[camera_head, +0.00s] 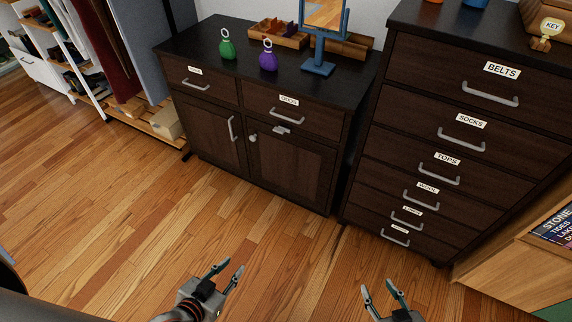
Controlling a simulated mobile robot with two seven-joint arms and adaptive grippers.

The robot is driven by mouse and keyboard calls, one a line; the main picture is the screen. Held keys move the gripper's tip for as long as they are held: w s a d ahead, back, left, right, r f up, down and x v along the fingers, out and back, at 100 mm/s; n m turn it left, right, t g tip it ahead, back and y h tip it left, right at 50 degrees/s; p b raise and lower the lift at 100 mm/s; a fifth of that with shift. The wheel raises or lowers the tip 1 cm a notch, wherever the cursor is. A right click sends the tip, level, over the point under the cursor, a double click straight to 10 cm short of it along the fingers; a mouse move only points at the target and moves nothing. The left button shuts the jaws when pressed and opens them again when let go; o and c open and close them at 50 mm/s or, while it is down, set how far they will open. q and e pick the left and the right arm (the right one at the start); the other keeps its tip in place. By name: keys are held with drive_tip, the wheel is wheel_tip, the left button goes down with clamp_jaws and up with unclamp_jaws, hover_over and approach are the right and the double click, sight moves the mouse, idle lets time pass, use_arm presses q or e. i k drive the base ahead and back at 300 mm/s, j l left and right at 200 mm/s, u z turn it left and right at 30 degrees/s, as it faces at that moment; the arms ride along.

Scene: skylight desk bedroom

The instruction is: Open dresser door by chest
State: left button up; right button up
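A low dark dresser (213,116) stands against the wall, with two labelled drawers above two doors. The left door (205,130) has a vertical metal handle (231,128). The right door (287,165) has a small round knob (252,138) near its upper left. Both doors look shut. A tall dark chest (440,133) of labelled drawers stands just right of the dresser, all its drawers shut. My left gripper (225,273) is open and empty, over the floor in front of the dresser. My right gripper (379,292) is open and empty, over the floor in front of the chest.
A green bottle (227,48), a purple bottle (268,59), a blue-framed mirror (319,66) and wooden trays (278,36) stand on the dresser top. A wooden unit (515,268) is at the lower right. The wooden floor (150,220) before the dresser is clear.

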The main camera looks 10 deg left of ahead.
sight(299, 167)
drive_tip(key=i+j+u, duration=0.25)
drive_tip(key=i, duration=0.25)
drive_tip(key=i+j+u, duration=0.1)
drive_tip(key=i+u, duration=0.2)
drive_tip(key=i, duration=0.2)
